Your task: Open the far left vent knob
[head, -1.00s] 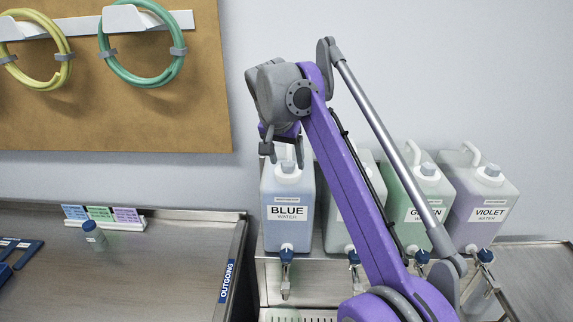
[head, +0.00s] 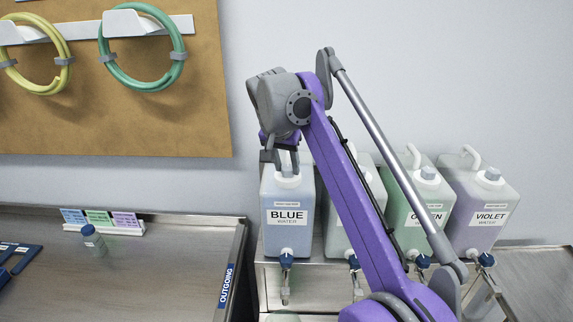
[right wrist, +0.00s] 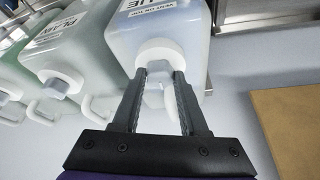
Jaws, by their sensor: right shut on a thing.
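The far left jug (head: 287,238), labelled BLUE WATER, stands upright with a blue-handled tap at its base. Its white cap (right wrist: 157,52) carries a grey vent knob (right wrist: 154,97), seen clearly in the right wrist view and mostly hidden in the head view. My right gripper (head: 282,164) is at the top of this jug; it also shows in the right wrist view (right wrist: 160,80). Its two fingers are shut on the vent knob, one on each side. The knob's turned position cannot be told. My left gripper is not in view.
A violet jug (head: 480,215), a green jug (head: 427,190) and a partly hidden plain jug (head: 338,235) stand in a row to the right. My right arm crosses in front of them. A small blue-capped bottle (head: 93,241) stands on the left steel counter (head: 160,275).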

